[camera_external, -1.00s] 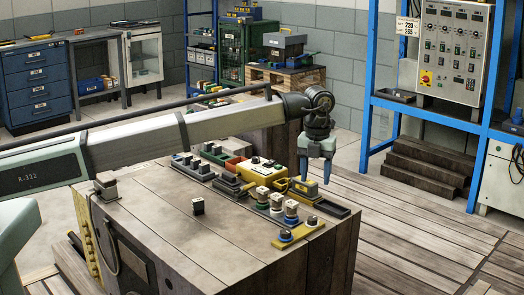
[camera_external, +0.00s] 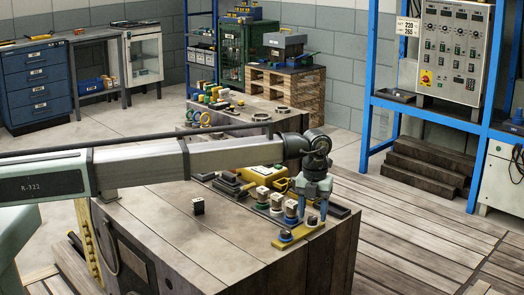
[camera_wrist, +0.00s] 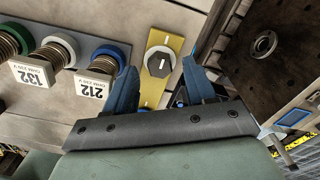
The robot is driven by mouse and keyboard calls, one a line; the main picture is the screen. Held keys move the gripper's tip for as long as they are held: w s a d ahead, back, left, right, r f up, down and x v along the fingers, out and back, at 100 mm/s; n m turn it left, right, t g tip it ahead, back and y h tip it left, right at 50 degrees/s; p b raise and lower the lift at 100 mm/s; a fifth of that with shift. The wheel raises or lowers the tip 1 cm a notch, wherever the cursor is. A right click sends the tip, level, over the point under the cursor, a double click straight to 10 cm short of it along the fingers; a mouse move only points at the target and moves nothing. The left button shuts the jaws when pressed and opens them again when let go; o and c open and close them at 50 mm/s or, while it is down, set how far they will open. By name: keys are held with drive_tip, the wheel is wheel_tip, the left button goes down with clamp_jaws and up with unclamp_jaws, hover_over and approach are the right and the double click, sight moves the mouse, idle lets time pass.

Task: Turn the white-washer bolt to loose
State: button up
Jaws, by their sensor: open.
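The white-washer bolt (camera_wrist: 159,62) has a dark hexagonal head with a white line on top. It sits on a yellow plate (camera_wrist: 150,98) and appears between my fingertips in the wrist view. In the external view the bolt (camera_external: 312,221) stands at the plate's right end, just below my fingertips. My gripper (camera_external: 316,209) is open and points down; its blue fingers also show in the wrist view (camera_wrist: 160,68). I cannot tell whether a finger touches the bolt. A second bolt (camera_external: 285,236) is on the plate's left end.
Several plugs with coloured collars stand close beside the plate, one with a blue collar (camera_wrist: 108,57) and one with a white collar (camera_wrist: 60,48). A yellow box (camera_external: 262,178) is behind them. A small dark block (camera_external: 198,206) stands alone; the worktop (camera_external: 190,238) in front is clear.

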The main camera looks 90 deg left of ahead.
drive_tip(key=shift+f, duration=0.6)
drive_tip(key=shift+c, duration=0.2)
clamp_jaws()
